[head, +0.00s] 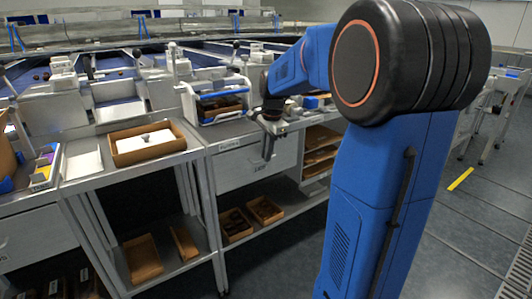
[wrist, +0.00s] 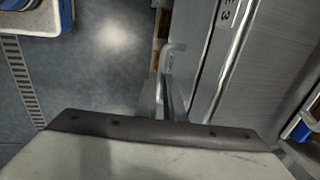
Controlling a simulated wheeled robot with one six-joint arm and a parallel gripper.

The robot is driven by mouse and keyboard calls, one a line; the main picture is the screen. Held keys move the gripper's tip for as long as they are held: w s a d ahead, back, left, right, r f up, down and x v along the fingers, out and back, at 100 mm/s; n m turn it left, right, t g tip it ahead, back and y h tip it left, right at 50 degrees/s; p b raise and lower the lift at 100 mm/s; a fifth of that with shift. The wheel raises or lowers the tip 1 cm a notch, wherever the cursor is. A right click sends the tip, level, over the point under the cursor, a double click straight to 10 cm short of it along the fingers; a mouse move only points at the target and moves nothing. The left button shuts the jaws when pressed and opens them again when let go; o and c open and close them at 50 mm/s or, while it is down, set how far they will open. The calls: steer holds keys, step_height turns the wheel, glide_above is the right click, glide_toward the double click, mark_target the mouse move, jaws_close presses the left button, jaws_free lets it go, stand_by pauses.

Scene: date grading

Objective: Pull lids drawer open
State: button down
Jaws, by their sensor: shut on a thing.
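The grey drawer front (head: 236,168) is under the steel counter in the head view, with a small label too fine to read. It looks flush or nearly so with the bench. My gripper (head: 268,153) points down in front of its right part. In the wrist view, a thin metal handle (wrist: 173,47) stands out beside the grey front, and my gripper (wrist: 170,105) is shut on it. My wrist housing hides the lower part of that view, and the fingertips show only partly.
A blue-and-white caddy (head: 216,103) stands on the counter above the drawer. A cardboard tray (head: 147,142) lies on the bench to the left. Open boxes (head: 235,224) sit on the shelf below. The floor (wrist: 105,65) before the drawer is clear.

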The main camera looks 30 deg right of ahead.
steer(key=s, duration=2.3)
steer(key=shift+d, duration=0.4)
steer(key=c, duration=1.9)
jaws_free()
steer(key=shift+o, duration=0.2)
steer(key=s+r, duration=0.3)
steer(key=r, duration=1.4)
steer(key=shift+s, duration=0.15)
